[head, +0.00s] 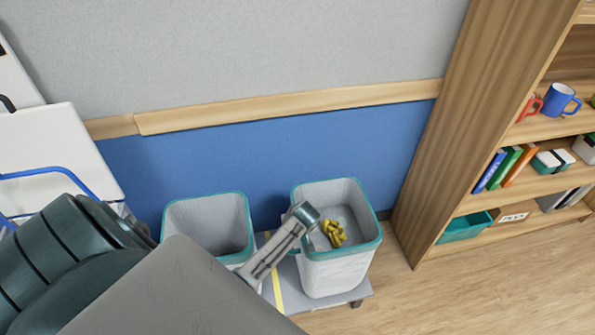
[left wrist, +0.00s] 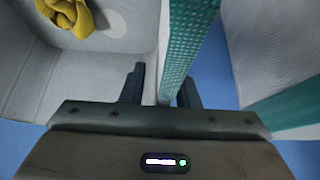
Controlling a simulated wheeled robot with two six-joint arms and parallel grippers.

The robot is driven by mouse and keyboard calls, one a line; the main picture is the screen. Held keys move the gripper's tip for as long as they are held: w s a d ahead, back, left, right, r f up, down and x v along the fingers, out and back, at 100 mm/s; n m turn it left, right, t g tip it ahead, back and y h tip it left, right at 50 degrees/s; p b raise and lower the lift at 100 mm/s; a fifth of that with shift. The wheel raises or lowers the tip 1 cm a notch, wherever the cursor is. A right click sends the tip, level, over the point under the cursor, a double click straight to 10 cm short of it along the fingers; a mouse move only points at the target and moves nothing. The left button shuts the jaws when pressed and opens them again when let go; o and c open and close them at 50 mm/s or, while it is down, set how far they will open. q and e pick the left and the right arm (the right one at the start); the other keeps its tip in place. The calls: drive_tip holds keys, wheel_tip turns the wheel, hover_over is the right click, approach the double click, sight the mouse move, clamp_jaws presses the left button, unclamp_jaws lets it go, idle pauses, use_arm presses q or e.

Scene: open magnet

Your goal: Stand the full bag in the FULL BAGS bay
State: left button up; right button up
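The full bag (head: 335,272) is a white, teal-rimmed open container with yellow pieces (head: 334,233) inside. It stands upright on a low grey platform (head: 322,303). In the left wrist view its yellow contents (left wrist: 66,12) and pale inside (left wrist: 110,55) show at upper left. My left gripper (head: 306,214) is at its left rim. In the left wrist view my left gripper (left wrist: 161,88) is open, its fingers on either side of the teal rim (left wrist: 184,45), with a gap at the left finger. No FULL BAGS label is readable. My right gripper is not in view.
A similar bag (head: 208,226), apparently empty, stands close on the left. A yellow stripe (head: 276,290) marks the platform between them. A wooden shelf (head: 440,150) with books and mugs stands right. A blue-handled white object (head: 58,155) is at left. Floor at lower right is clear.

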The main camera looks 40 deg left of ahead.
use_arm(q)
drive_tip(key=v, duration=1.2)
drive_tip(key=shift+r, duration=0.15)
